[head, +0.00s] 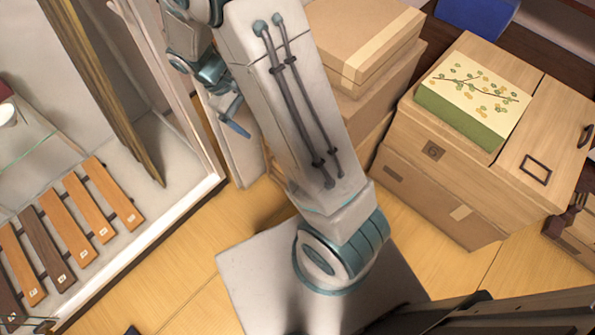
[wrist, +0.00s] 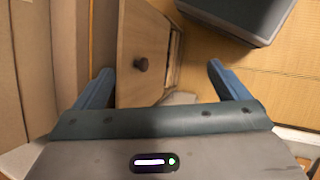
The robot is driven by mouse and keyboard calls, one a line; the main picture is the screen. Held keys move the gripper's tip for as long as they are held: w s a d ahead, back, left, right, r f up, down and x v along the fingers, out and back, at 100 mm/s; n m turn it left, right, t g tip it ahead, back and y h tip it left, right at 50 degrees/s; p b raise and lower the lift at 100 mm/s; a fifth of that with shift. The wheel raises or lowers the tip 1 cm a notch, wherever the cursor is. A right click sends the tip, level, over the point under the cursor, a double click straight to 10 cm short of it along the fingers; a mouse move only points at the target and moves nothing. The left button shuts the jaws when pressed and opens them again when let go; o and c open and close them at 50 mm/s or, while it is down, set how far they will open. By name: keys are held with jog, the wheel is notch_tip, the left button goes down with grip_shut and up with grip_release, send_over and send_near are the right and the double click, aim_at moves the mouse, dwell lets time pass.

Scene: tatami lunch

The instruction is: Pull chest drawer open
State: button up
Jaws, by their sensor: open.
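A light wooden drawer front (wrist: 140,32) with a round dark knob (wrist: 142,64) shows in the wrist view. A dark gap and a narrow wooden strip run along its right edge; I cannot tell how far the drawer stands open. My gripper (wrist: 159,70) is open, with one blue finger on each side of the knob in the picture. Nothing is held, and I see no contact with the knob. In the head view my gripper (head: 235,117) is at the upper left, partly hidden by my arm. The knob cannot be made out there.
Stacked cardboard-coloured boxes (head: 362,30) stand behind my arm. Wooden boxes (head: 450,185) at right carry a green box with a floral lid (head: 475,88). A framed panel (head: 180,90) and wooden slats (head: 88,205) lie left. Some tatami floor (head: 210,290) is clear.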

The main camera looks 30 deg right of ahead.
jog(key=w+f+n+h+b, duration=0.2)
jog(key=f+n+h+b, duration=0.25)
jog(key=f, duration=1.15)
jog(key=w+f+n+h+b, duration=0.25)
jog(key=f+b, duration=0.25)
jog(key=f, duration=1)
jog(key=s+d+f+n+t+h+b, duration=0.15)
jog(key=f+n+t+b, duration=0.3)
jog(key=f, duration=0.85)
jog(key=s+d+f+n+t+h+b, duration=0.1)
jog(key=d+f+n+t+h+b, duration=0.25)
jog(key=f, duration=0.85)
jog(key=shift+n+t, duration=0.5)
jog(key=shift+n, duration=0.3)
jog(key=b+x, duration=0.2)
jog(key=x, duration=0.9)
jog(key=shift+w+d+f, duration=0.15)
jog(key=shift+d+f, duration=0.05)
